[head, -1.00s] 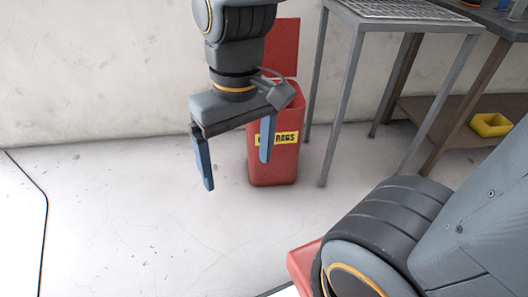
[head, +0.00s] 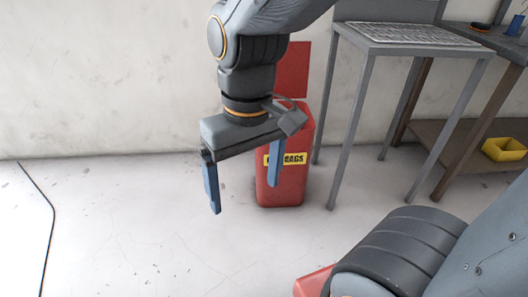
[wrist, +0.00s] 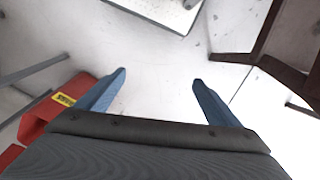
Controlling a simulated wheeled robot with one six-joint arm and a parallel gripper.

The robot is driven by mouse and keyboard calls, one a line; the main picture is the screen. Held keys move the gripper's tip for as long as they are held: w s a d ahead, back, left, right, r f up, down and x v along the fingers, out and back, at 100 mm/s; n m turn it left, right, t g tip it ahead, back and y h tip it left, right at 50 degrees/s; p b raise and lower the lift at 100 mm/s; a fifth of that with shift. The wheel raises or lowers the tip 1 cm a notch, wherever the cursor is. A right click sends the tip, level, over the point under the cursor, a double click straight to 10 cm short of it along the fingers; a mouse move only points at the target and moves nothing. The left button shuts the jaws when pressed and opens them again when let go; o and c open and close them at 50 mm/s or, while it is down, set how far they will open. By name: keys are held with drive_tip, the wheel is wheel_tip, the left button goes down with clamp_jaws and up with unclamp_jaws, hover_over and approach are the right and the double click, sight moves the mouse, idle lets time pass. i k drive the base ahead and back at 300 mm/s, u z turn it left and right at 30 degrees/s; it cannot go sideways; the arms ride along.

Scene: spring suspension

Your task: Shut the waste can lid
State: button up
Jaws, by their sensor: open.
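The red waste can (head: 284,187) stands on the floor by the back wall, with a yellow label on its front. Its red lid (head: 293,70) stands up open at the back. My gripper (head: 243,198) hangs in front of and to the left of the can in the head view, fingers pointing down, open and empty. It covers part of the can's upper front and opening. In the wrist view, the can (wrist: 60,113) is at the left, beside one blue finger of my gripper (wrist: 160,82), and bare floor lies between the fingers.
A grey metal stand (head: 367,90) with a grated top is just right of the can. A wooden bench (head: 450,125) with a yellow bin (head: 504,149) on its lower shelf is farther right.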

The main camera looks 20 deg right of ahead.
sight(293, 70)
drive_tip(key=z, duration=0.35)
drive_tip(key=i, duration=1.25)
drive_tip(key=u, duration=0.35)
